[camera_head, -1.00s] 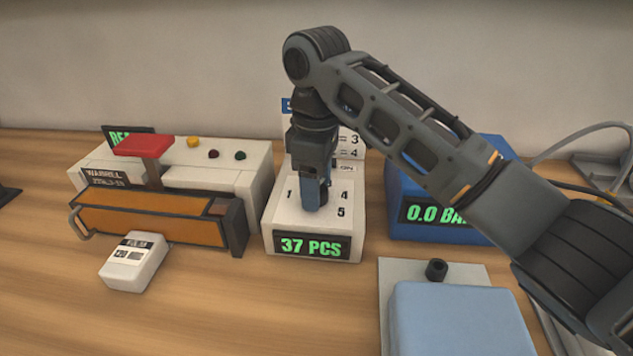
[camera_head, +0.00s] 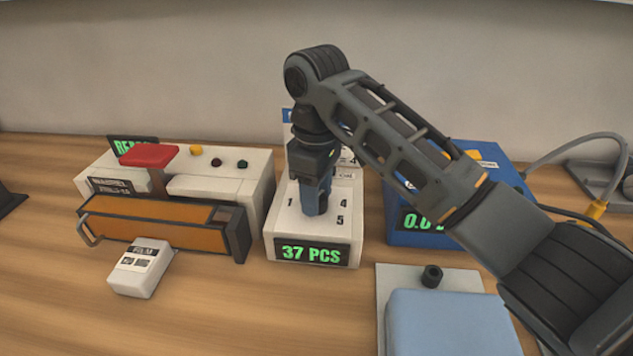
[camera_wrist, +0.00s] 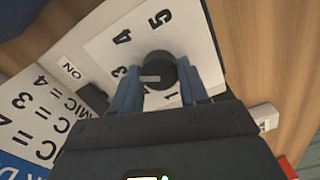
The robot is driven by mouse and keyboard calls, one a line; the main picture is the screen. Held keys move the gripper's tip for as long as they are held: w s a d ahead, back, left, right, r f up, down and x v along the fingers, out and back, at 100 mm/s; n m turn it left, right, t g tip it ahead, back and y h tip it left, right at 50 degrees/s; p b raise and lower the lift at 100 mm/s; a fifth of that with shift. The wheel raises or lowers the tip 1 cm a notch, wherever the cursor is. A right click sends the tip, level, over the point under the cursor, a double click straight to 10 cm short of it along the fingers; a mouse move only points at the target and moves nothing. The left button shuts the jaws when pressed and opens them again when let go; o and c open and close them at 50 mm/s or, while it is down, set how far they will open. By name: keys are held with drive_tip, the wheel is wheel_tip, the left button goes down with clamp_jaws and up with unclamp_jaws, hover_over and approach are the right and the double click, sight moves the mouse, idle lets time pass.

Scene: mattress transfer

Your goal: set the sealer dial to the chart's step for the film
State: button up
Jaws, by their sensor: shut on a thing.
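The black dial (camera_wrist: 160,60) sits on a white dial box (camera_head: 281,222) with the digits 1, 3, 4 and 5 around it; the 2 cannot be made out. My gripper (camera_head: 316,208) points down onto it. In the wrist view the blue fingers of my gripper (camera_wrist: 157,75) are shut on the dial from both sides. The dial's pale pointer mark points left, roughly to the 3 side; its exact step is unclear. The chart card (camera_wrist: 35,95) behind the box shows lines "C = 3" and "C = 4", partly cut off. A white pack marked FILM (camera_head: 142,282) lies at front left.
A white machine (camera_head: 256,180) with a red lever (camera_head: 148,155) and an orange front stands left. A blue device (camera_head: 490,180) stands right, with a cable. A light blue block (camera_head: 450,325) rests on a grey plate at front right. Front-centre table is clear.

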drive_tip(key=m+p, duration=0.1)
drive_tip(key=p, duration=0.1)
drive_tip(key=m+p, duration=0.2)
drive_tip(key=p, duration=0.1)
drive_tip(key=shift+r, duration=0.35)
drive_tip(key=m+p, duration=0.5)
drive_tip(key=shift+f, duration=0.35)
drive_tip(key=o, duration=1.1)
drive_tip(key=shift+c, duration=0.2)
wheel_tip(320, 180, up, 8)
drive_tip(key=shift+f+b, duration=0.1)
drive_tip(key=shift+b, duration=0.4)
